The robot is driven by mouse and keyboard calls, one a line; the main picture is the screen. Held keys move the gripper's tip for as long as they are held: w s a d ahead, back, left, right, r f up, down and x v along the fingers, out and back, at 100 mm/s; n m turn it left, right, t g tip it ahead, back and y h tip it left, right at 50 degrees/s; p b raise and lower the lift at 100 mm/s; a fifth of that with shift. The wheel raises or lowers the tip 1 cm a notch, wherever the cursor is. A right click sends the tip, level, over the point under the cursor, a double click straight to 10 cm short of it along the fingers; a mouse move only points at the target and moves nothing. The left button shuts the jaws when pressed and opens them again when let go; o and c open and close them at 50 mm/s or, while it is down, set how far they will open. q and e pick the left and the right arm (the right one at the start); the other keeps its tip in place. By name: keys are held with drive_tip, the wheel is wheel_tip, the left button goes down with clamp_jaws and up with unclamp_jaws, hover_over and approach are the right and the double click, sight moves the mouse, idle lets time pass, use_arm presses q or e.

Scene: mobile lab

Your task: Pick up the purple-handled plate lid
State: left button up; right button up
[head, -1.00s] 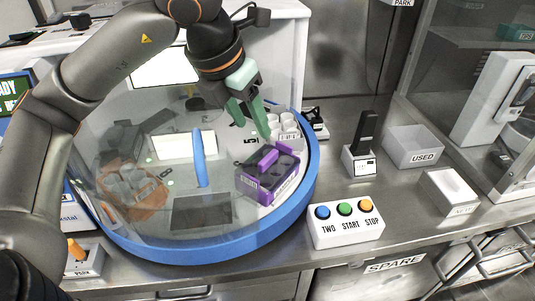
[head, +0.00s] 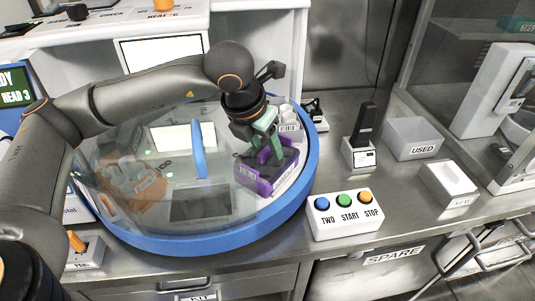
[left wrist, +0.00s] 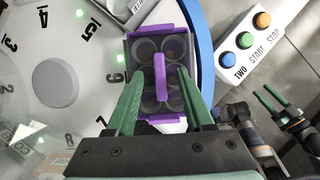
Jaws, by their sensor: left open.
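The plate lid has a purple bar handle (left wrist: 161,82) over a clear top with several round wells, on a purple-edged box (head: 262,182) at the right side of the round, blue-rimmed station. My left gripper (head: 262,156) is over the lid, pointing down. In the left wrist view its green fingers (left wrist: 160,78) are apart, one on each side of the handle, with a gap on both sides. The fingers partly hide the handle in the head view. My right gripper (left wrist: 279,102) shows at the right of the left wrist view, its fingers apart and empty.
The blue rim (head: 215,242) surrounds the station. A white button box (head: 345,220) stands to its right. A black device in a stand (head: 361,150) and a bin marked USED (head: 412,140) are farther right. White tubs (head: 288,118) stand just behind the lid.

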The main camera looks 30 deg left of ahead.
use_arm(q)
drive_tip(key=shift+c, duration=0.3)
clamp_jaws()
idle(0.4)
